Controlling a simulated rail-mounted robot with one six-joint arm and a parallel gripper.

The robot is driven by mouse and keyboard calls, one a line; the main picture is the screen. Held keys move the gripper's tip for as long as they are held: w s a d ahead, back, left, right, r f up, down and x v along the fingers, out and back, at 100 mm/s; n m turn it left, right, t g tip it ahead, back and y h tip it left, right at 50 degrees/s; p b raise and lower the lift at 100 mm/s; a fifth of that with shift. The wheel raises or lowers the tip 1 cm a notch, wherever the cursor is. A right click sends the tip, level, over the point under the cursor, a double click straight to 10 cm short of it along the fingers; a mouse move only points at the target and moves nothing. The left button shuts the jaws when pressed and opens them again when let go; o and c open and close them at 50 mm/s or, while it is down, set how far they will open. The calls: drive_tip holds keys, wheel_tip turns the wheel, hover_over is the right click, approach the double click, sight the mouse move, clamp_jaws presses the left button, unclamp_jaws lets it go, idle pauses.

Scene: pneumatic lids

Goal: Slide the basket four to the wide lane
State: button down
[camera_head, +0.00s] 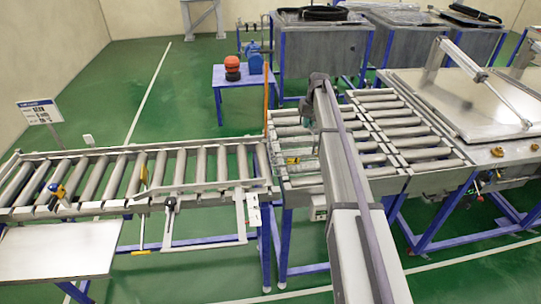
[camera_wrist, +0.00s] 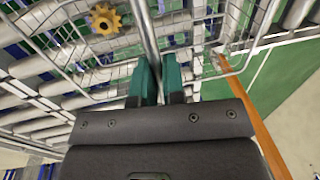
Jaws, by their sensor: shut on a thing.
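The basket is an open wire basket with a metal bar (camera_wrist: 149,32), seen close up in the wrist view. A gold toothed gear (camera_wrist: 104,19) lies in it at the upper left. My gripper (camera_wrist: 160,68) has its teal fingers shut on the bar. The basket is over metal rollers. In the head view my arm hides most of the gripper and basket; a small yellowish and wire patch (camera_head: 293,160) shows left of the arm on the rollers. No number on the basket is readable.
A long roller conveyor (camera_head: 130,175) with side rails runs left. Wider roller lanes (camera_head: 410,135) lie right of my arm, with bare rollers. A lidded steel tank (camera_head: 480,100) stands farther right. An orange post (camera_wrist: 262,115) stands close on the right in the wrist view.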

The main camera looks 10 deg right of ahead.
drive_tip(key=d, duration=0.8)
drive_tip(key=shift+s, duration=0.25)
idle(0.4)
